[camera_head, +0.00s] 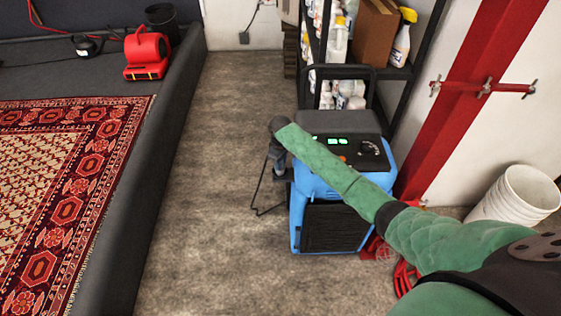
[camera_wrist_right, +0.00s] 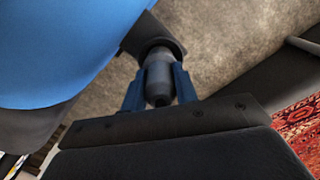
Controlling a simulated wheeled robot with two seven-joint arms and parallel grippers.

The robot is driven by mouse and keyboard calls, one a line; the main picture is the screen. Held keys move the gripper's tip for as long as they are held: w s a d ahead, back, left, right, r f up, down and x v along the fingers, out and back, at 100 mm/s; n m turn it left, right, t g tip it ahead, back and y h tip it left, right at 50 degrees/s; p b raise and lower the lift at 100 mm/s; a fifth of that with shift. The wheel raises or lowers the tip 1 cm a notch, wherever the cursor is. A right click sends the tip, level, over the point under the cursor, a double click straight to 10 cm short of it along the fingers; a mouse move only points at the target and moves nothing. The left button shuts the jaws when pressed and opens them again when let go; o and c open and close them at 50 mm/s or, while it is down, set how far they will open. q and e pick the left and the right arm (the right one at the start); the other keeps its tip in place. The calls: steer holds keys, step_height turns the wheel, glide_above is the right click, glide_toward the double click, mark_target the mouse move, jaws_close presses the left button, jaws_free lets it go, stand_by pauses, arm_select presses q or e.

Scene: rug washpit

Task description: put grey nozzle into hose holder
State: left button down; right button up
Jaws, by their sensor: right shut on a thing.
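My right gripper (camera_wrist_right: 158,92) is shut on the grey nozzle (camera_wrist_right: 158,80), with one blue finger on each side of it. In the head view my right gripper (camera_head: 277,160) points down beside the left side of the blue machine (camera_head: 312,205), largely hidden by my green-sleeved arm. The hose holder (camera_wrist_right: 152,34) is a dark bracket fixed to the machine's side. The nozzle's far end is lined up with the holder and overlaps its opening; how deep it sits I cannot tell. The holder also shows in the head view (camera_head: 284,175). My left gripper is not in view.
A black wire-like loop (camera_head: 262,198) hangs left of the machine. A patterned rug (camera_head: 70,190) lies in the dark-edged pit at left. A shelf (camera_head: 395,70), red post (camera_head: 470,90) and white bucket (camera_head: 515,193) stand at right.

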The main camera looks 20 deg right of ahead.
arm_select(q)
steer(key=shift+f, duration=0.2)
arm_select(e)
steer(key=shift+f, duration=0.6)
steer(key=o, duration=1.2)
steer(key=shift+c, duration=0.2)
steer(key=shift+r+b, duration=0.3)
steer(key=shift+b, duration=0.05)
step_height(320, 180, up, 6)
steer(key=shift+r+b, duration=0.1)
steer(key=shift+b, duration=1)
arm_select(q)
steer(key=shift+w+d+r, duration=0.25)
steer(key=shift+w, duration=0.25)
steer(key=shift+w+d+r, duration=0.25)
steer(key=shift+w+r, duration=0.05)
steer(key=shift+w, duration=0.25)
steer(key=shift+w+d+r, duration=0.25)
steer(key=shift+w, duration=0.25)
arm_select(e)
steer(key=shift+r, duration=0.5)
